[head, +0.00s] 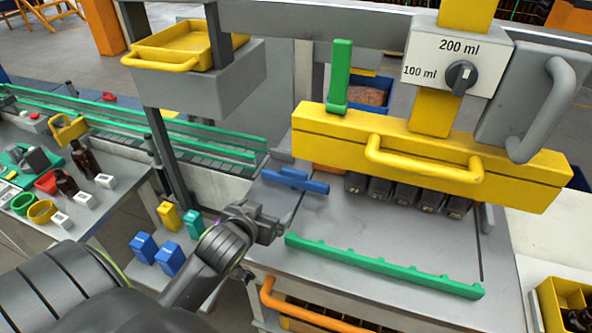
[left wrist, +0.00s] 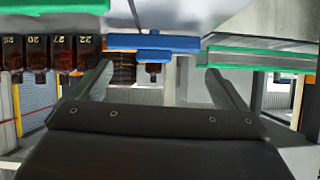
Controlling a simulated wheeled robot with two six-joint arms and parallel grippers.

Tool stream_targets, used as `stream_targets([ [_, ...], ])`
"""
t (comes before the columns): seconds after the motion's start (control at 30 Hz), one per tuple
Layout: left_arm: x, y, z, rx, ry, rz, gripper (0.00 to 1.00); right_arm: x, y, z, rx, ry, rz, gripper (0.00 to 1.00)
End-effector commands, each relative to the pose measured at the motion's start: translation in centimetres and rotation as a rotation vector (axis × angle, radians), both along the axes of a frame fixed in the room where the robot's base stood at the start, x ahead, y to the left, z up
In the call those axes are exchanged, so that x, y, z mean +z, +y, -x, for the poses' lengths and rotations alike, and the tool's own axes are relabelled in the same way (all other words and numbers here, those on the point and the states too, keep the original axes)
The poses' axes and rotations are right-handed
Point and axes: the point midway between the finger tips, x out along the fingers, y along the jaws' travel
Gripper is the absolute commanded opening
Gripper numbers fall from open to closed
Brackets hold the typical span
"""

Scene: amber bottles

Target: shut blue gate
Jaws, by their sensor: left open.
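The blue gate (head: 296,181) is a short blue bar at the left edge of the grey machine deck, just below the left end of the yellow beam. It also shows in the left wrist view (left wrist: 155,43), ahead of the fingers, with dark amber glass below it. My left gripper (head: 283,222) is open, in front of and slightly left of the blue gate, with a visible gap to it. In the left wrist view its two fingers (left wrist: 163,82) stand apart with nothing between them. My right gripper is in neither view.
A green toothed rail (head: 380,266) crosses the deck to the right of my gripper. An orange handle (head: 320,310) is at the front. Blue blocks (head: 170,258) stand at lower left.

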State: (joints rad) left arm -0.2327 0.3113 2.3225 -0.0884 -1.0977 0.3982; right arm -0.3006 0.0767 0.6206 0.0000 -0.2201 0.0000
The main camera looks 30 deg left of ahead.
Motion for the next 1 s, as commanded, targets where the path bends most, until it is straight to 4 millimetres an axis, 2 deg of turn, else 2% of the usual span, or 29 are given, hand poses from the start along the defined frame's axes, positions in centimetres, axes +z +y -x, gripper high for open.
stream_targets([
  [0.03, 1.2, 0.2, -1.3, -0.004, -0.054, 0.001, 0.95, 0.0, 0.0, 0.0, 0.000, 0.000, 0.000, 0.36],
  [0.1, 2.3, 0.2, -2.4, -0.006, -0.104, 0.008, 0.95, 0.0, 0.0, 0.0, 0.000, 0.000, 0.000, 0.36],
  [0.23, 3.0, 0.3, -3.4, -0.008, -0.138, 0.013, 0.95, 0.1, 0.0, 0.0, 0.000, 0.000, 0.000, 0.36],
  [0.37, 2.6, 0.6, -4.5, -0.008, -0.137, 0.014, 0.95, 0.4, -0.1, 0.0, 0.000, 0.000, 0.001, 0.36],
  [1.0, -0.9, 2.5, -12.6, -0.008, -0.135, 0.013, 0.95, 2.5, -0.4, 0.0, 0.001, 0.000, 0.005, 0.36],
])
